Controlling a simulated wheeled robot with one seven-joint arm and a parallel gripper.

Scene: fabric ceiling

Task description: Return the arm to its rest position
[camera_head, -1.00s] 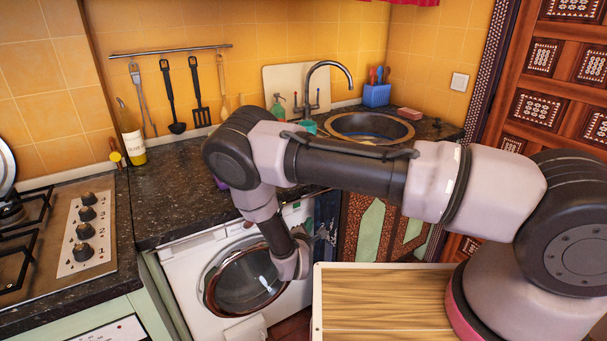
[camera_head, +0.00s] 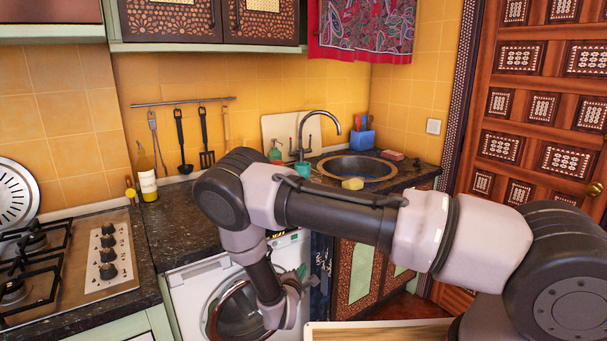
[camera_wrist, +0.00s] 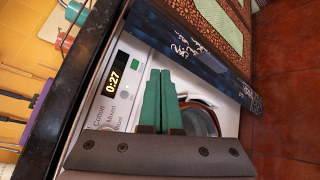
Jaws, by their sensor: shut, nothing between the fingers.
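My arm (camera_head: 340,211) stretches from the lower right to the left across the head view, bent down at its far end in front of the washing machine (camera_head: 187,290).
The dark counter (camera_head: 185,222) holds a bottle (camera_head: 147,178) and a sink (camera_head: 357,167) with a yellow sponge (camera_head: 352,184). A gas stove (camera_head: 60,265) is at left. A dark blue panel (camera_wrist: 190,45) stands close beside the fingers. A wooden board (camera_head: 375,334) lies below my arm.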

